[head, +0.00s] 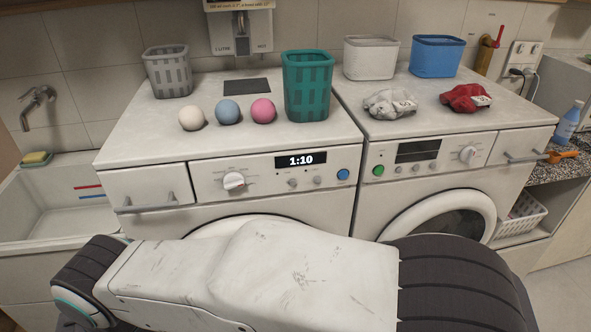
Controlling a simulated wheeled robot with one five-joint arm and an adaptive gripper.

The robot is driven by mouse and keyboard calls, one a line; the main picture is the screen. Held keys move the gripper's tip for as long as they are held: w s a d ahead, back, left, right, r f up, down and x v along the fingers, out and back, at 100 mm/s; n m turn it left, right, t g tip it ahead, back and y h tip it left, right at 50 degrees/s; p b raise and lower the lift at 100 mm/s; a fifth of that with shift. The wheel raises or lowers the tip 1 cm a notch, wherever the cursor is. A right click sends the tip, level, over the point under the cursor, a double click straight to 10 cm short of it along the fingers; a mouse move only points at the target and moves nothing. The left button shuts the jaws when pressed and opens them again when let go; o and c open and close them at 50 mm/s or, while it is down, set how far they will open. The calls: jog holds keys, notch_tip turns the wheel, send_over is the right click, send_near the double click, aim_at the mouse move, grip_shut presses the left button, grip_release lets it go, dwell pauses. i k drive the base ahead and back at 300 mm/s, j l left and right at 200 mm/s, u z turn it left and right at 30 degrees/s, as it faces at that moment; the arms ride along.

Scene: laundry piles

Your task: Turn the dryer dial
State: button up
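Two white front-loading machines stand side by side, and I cannot tell from markings which is the dryer. The left machine (205,205) has a round white dial (233,181), a lit display (301,160) reading 1:10, small knobs and a blue button (343,174). The right machine (418,188) has a white dial (467,154), a dark display (417,150) and a green button (378,170). Neither dial is touched. My arm crosses the foreground and hides the lower part of the left machine, including most of its door. My gripper is not in view.
White, blue and pink balls (263,111), a grey basket (168,70) and a teal basket (308,85) stand on the left machine. White and blue bins (436,56) and grey and red cloths (466,97) sit on the right one. A sink (60,212) is at left.

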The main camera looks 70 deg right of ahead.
aim_at(234, 181)
jog(key=z, duration=2.35)
